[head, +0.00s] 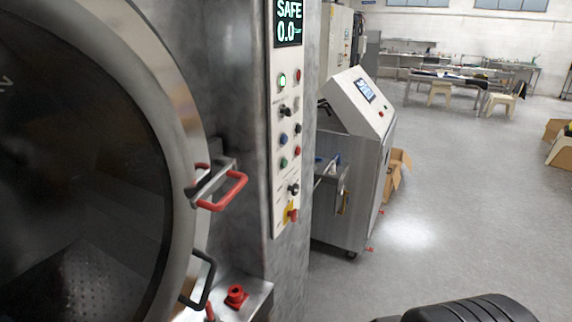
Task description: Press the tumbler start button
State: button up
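The control panel (284,170) is a tall pale strip on the grey front of the washer, seen at an angle. It carries a lit green button (283,80), a blue button (283,139), a lower green button (283,163) and several red and black controls. The labels are too small to read, so I cannot tell which one is the tumbler start button. A display (288,22) above reads SAFE and 0.0. My gripper is not in view; a dark ribbed shape at the bottom right seems to be part of my arm.
The large round door (85,160) fills the left, with a red handle (228,192) sticking out beside the panel. A red emergency stop (292,215) sits low on the panel. A second machine (352,180) stands right of the washer. Open floor (455,200) lies to the right.

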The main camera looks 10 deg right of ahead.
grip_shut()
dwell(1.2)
